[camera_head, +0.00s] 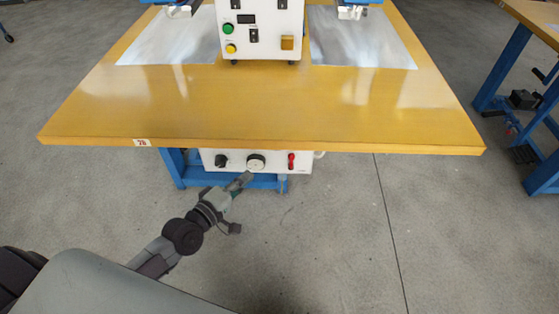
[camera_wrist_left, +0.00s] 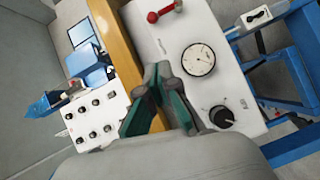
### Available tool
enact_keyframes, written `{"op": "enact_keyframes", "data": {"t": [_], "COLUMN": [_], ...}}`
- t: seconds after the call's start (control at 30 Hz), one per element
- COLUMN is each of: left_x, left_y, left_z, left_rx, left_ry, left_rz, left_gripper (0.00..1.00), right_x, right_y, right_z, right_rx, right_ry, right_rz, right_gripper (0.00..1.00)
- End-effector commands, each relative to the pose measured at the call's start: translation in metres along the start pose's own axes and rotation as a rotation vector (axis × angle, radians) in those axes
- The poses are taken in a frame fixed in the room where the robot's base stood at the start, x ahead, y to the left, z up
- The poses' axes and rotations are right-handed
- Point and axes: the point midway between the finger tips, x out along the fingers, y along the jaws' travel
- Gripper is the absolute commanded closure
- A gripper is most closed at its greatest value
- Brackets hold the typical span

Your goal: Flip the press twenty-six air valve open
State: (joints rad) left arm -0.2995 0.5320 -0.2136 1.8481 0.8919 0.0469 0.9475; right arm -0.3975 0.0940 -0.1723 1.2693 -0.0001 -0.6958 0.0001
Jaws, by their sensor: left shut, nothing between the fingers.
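The white air panel (camera_head: 238,166) hangs under the front edge of the table marked 26 (camera_head: 142,142). The red valve handle (camera_head: 291,160) is at its right end and looks upright there. It also shows at the top of the left wrist view (camera_wrist_left: 164,11). A round gauge (camera_head: 256,162) is in the middle and a black knob (camera_head: 221,160) at the left. My left gripper (camera_head: 247,177) is shut and empty, in front of the panel below the gauge, left of the red handle. Its fingers (camera_wrist_left: 163,78) look apart from the handle in the wrist view. My right gripper is not in view.
The wooden tabletop (camera_head: 260,110) overhangs the panel. A white control box (camera_head: 262,30) stands on it between two grey metal sheets. A blue frame (camera_head: 172,168) supports the table. Another blue bench (camera_head: 510,60) is at the right. The floor in front is clear.

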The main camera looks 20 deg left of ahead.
Motion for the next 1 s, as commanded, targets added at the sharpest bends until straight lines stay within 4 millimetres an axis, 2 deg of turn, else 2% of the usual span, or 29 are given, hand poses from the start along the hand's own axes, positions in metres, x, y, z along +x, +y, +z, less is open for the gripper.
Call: {"op": "enact_keyframes", "data": {"t": [0.43,0.63,1.0], "left_x": [0.092,0.11,0.116], "left_y": [0.001,0.001,0.0], "left_z": [0.0,0.022,0.029], "left_rx": [0.0,-0.002,0.001], "left_ry": [0.0,0.0,-0.001], "left_rz": [0.003,0.002,0.0], "left_gripper": [1.0,1.0,1.0], "right_x": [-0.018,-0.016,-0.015], "right_y": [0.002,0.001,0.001], "right_z": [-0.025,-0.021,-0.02], "right_rx": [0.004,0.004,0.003], "right_ry": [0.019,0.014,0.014], "right_rz": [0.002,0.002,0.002], "right_gripper": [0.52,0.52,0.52]}}
